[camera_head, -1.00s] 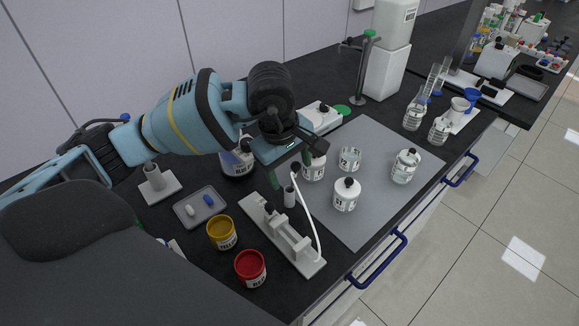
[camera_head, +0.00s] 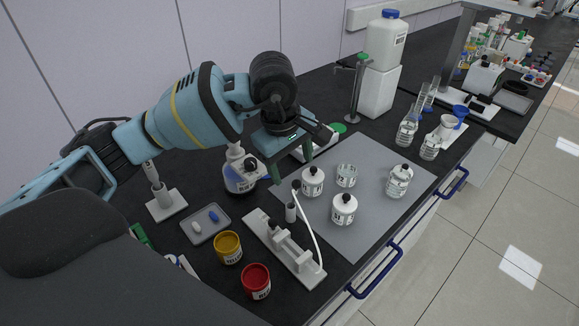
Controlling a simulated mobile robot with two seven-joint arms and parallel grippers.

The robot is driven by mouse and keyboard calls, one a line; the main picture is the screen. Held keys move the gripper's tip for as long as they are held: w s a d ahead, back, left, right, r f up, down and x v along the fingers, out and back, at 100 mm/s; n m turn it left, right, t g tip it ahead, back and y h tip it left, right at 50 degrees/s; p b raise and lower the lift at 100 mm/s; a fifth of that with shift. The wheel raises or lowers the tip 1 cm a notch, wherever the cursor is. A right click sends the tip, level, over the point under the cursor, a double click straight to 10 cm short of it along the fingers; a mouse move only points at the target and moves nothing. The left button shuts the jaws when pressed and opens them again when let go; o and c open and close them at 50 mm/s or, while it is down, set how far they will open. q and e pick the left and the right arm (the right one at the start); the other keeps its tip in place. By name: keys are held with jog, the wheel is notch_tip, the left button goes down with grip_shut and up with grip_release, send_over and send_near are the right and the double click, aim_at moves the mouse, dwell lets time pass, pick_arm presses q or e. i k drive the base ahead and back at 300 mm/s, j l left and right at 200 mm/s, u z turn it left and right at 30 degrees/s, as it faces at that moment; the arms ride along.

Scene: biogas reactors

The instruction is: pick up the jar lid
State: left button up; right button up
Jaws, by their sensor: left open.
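The nearer white jar (camera_head: 343,212) also carries a dark lid (camera_head: 345,197). A clear jar (camera_head: 398,184) with a dark lid stands to the right. Which lid is meant cannot be told. My left gripper (camera_head: 289,160) is open and empty, fingers pointing down, a little left of and above the rear white jar, apart from it. My right gripper is not in view.
An open glass beaker (camera_head: 346,176) stands between the jars. The mat's front right is clear.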

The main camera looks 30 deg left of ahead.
aim_at(405, 165)
jog(key=k+l, duration=0.3)
jog(key=k, duration=0.15)
jog(key=k+l, duration=0.35)
jog(key=k, duration=0.1)
